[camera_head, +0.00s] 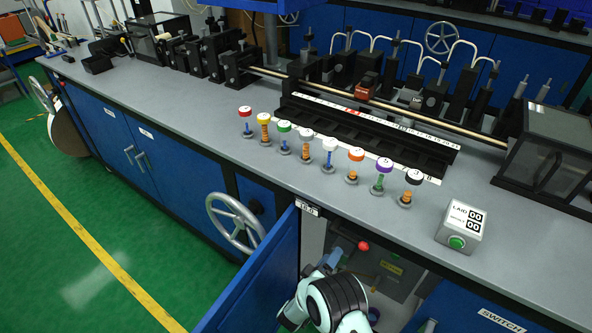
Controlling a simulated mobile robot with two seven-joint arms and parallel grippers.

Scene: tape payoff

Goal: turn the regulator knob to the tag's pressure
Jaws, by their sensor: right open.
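A tag (307,208) on the cabinet's top edge seems to read 10.0. Below it the cabinet is open, and a red ball-shaped knob (364,246) shows inside. I cannot tell whether this is the regulator knob. A dark box (385,264) with a yellow label sits behind it. My right gripper (334,260) is at the cabinet opening, left of and below the red knob, apart from it. It is open; its fingers are small and partly hidden by my white and black arm. No gauge reading is legible. My left gripper is out of view.
The blue cabinet door (258,277) stands open at left of my arm. A grey handwheel (235,222) is on the cabinet front. Green floor is clear at left.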

